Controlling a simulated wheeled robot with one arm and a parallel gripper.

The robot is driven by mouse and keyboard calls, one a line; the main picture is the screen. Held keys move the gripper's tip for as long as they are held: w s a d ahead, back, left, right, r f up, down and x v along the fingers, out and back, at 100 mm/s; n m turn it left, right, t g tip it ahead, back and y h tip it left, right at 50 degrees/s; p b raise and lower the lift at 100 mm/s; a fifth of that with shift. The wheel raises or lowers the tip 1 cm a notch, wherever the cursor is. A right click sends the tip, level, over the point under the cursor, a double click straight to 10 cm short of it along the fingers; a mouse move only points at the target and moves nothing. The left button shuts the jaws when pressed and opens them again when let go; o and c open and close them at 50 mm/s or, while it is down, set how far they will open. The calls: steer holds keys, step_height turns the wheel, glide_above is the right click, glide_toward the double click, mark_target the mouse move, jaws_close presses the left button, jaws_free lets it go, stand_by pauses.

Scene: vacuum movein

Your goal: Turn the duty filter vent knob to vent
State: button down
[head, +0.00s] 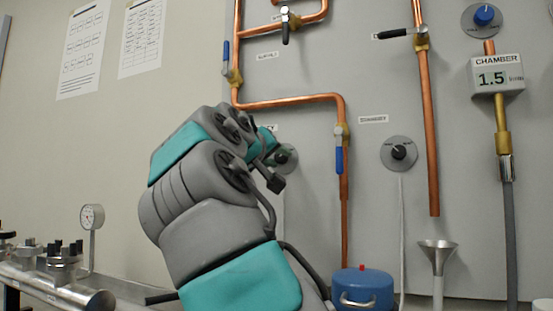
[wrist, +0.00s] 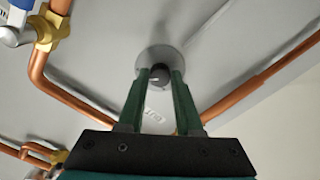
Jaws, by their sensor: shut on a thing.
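The duty filter vent knob (wrist: 160,78) is a small dark knob on a round grey plate (wrist: 158,55) on the wall panel. In the wrist view my gripper (wrist: 160,73) has its two green fingers on either side of the knob, shut on it. A pale mark shows on the knob, but which setting it points to is too small to read. In the head view the knob's plate (head: 290,158) is partly covered by my wrist, and the label above it is mostly hidden.
A similar standby knob (head: 398,152) sits to the right. A copper pipe with a blue-handled valve (head: 339,160) runs between the two knobs. A blue pot (head: 362,287) and a funnel (head: 438,254) are below. Another copper pipe (wrist: 262,77) crosses right of the fingers.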

steer(key=shift+f+m, duration=0.1)
steer(key=shift+m, duration=0.3)
steer(key=c, duration=0.6)
jaws_free()
steer(key=b+v, duration=0.1)
steer(key=v, duration=0.6)
steer(key=shift+s+a, duration=0.1)
steer(key=shift+s, duration=0.2)
